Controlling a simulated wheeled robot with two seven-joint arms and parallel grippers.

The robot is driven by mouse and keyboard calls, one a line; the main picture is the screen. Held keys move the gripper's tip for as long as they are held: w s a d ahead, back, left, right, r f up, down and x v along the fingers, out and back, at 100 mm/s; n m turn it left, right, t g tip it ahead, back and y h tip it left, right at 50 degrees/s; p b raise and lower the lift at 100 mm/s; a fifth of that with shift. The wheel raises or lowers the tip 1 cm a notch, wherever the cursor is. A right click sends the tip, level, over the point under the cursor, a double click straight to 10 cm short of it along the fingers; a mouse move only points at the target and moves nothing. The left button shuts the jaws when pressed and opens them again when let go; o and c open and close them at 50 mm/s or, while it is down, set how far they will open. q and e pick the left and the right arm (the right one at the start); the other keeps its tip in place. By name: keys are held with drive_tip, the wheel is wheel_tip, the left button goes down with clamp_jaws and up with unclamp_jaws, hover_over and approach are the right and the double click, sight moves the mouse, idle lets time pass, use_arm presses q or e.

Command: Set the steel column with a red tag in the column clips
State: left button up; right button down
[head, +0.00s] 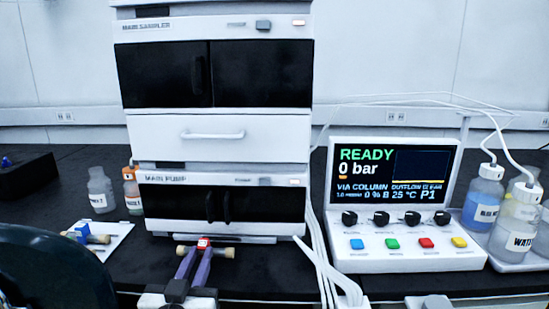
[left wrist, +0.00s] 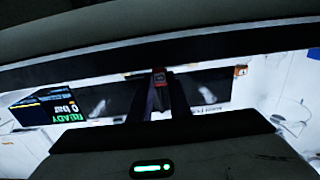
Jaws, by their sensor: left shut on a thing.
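The steel column with a red tag (head: 203,243) is held level, crosswise, in front of the lower edge of the instrument stack. Its tan end fittings (head: 229,252) stick out on both sides of the fingers. My left gripper (head: 196,256), with purple fingers, is shut on its middle. In the left wrist view the red tag (left wrist: 160,78) shows between the fingertips of my left gripper (left wrist: 159,96). I cannot make out the column clips; the held column and gripper may hide them. My right gripper is not in view.
The main pump unit (head: 222,179) stands close behind the column. White tubes (head: 318,255) run down at its right, beside the control console (head: 405,257). A blue-tagged column (head: 84,234) lies on a white tray (head: 112,243) at left. Bottles (head: 517,222) stand at far right.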

use_arm(q)
drive_tip(key=s+r+p, duration=0.2)
drive_tip(key=s, duration=0.1)
drive_tip(key=s+p, duration=0.1)
drive_tip(key=s, duration=0.1)
drive_tip(key=shift+s+r, duration=0.1)
drive_tip(key=shift+r, duration=0.3)
idle(0.5)
drive_tip(key=shift+s+f, duration=0.1)
idle(0.6)
